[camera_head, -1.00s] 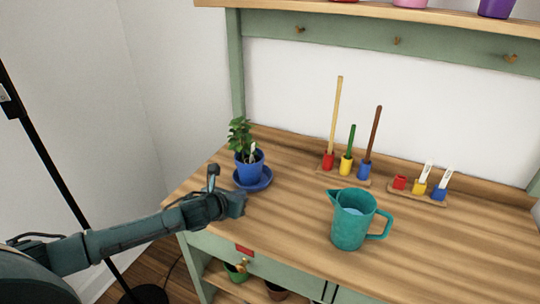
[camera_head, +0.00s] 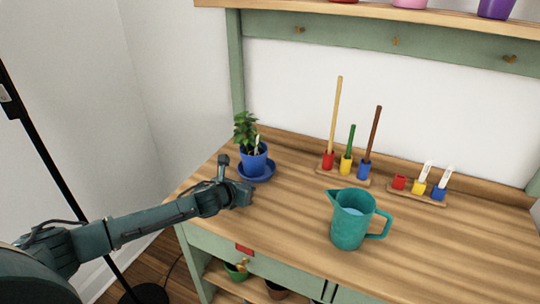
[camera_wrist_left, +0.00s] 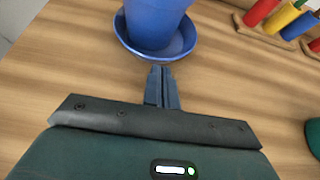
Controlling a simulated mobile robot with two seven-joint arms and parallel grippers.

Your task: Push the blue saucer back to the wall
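The blue saucer (camera_head: 268,175) lies on the wooden bench top near its left end, with a blue pot (camera_head: 254,160) holding a leafy plant (camera_head: 246,132) and a white tag standing on it. In the left wrist view the saucer (camera_wrist_left: 184,46) and the pot (camera_wrist_left: 152,20) are just ahead of my fingertips. My left gripper (camera_head: 246,188) is low over the bench at the saucer's front edge. Its fingers (camera_wrist_left: 160,72) are together with nothing between them; whether they touch the rim is hard to tell. My right gripper is not in view.
A teal jug (camera_head: 350,222) stands to the right on the bench. Two wooden racks, one with tall coloured sticks (camera_head: 345,168) and one with small coloured pots (camera_head: 420,188), stand by the back ledge. Bench surface behind the saucer looks clear.

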